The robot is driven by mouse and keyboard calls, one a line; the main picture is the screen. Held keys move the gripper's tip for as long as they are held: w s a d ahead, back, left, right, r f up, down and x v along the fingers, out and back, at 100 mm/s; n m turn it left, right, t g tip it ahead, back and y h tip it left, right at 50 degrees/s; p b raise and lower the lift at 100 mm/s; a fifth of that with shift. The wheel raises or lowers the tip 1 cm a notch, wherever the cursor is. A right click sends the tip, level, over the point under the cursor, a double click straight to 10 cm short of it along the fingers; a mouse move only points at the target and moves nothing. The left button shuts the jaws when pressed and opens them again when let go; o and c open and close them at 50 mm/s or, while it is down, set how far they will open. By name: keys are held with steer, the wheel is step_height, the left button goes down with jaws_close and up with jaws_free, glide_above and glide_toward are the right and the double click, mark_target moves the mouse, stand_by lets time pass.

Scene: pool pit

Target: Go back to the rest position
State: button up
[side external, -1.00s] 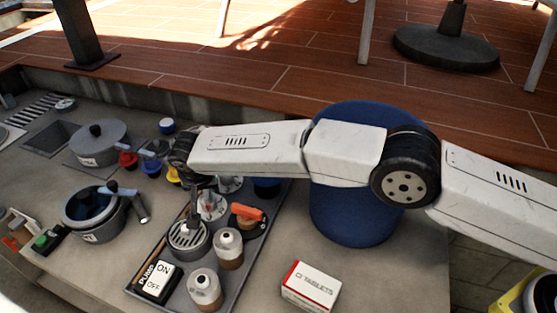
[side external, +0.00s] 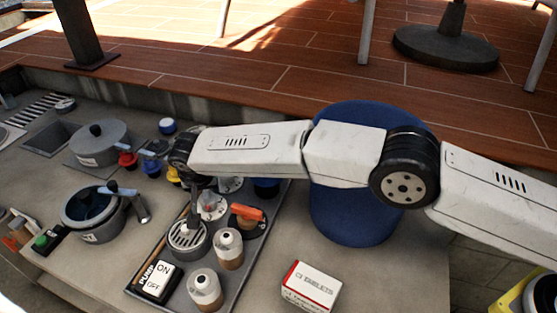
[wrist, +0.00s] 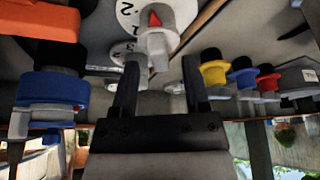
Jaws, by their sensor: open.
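My gripper (side external: 192,212) hangs below my wrist at the left end of my arm, just above the round grated grey fitting (side external: 188,240) on the dark tray. In the wrist view the two black fingers of my gripper (wrist: 160,85) are spread apart with nothing held between them. A grey valve with a red pointer and a white numbered dial (wrist: 130,18) shows beyond the fingers. Whether the fingertips touch the grated fitting is hard to tell from the side.
The tray (side external: 240,282) also holds clear bottles (side external: 229,248), an ON/OFF switch box (side external: 158,282) and an orange-handled valve (side external: 247,212). Two grey pots (side external: 98,148) stand left. A blue barrel (side external: 350,225) stands behind my arm. A tablets box (side external: 311,287) sits in front.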

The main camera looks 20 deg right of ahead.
steer(key=d+v, duration=0.1)
steer(key=v, duration=0.5)
steer(key=shift+a+x, duration=0.15)
steer(key=shift+x, duration=1.05)
steer(key=shift+a+x, duration=0.2)
steer(key=shift+x, duration=0.95)
steer(key=shift+a+x, duration=0.15)
steer(key=shift+x, duration=1.05)
steer(key=shift+n+y, duration=0.5)
steer(key=shift+n, duration=0.7)
steer(key=shift+s+r, duration=0.1)
steer(key=shift+r, duration=0.1)
steer(key=v, duration=0.7)
steer(key=shift+s, duration=0.2)
steer(key=shift+r, duration=0.1)
steer(key=shift+x, duration=3.85)
steer(key=shift+w+m, duration=0.15)
steer(key=shift+m, duration=0.15)
